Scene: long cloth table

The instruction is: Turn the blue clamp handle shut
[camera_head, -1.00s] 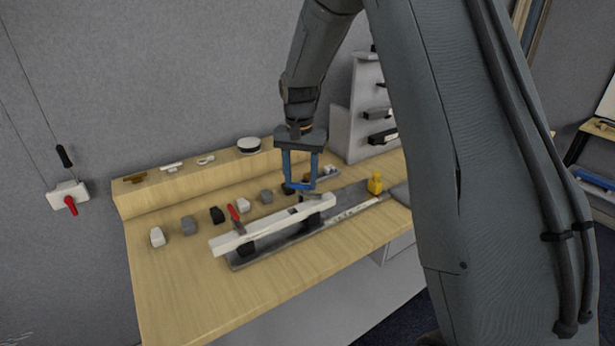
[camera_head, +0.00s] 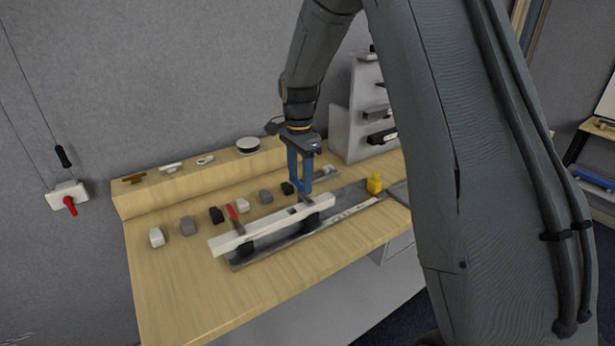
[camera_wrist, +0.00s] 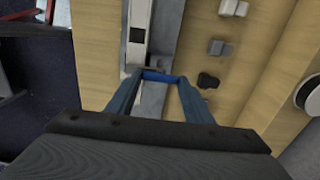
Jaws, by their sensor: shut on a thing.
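The blue clamp handle (camera_wrist: 160,77) shows in the wrist view as a short bar between my fingertips, crossing the picture sideways. My gripper (camera_wrist: 159,84) is shut on it; its fingers are blue too. In the head view my gripper (camera_head: 301,186) points down at the right end of a long white bar (camera_head: 255,234). There the handle is hard to tell apart from my fingers. The white bar also shows in the wrist view (camera_wrist: 138,50), beyond the handle. A red clamp handle (camera_head: 233,211) stands upright at the bar's left part.
Several small blocks (camera_head: 188,226) lie in a row behind the bar. A yellow piece (camera_head: 375,184) stands to the right of my gripper. A grey shelf unit (camera_head: 350,135) rises behind. The table's front left (camera_head: 180,285) is clear.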

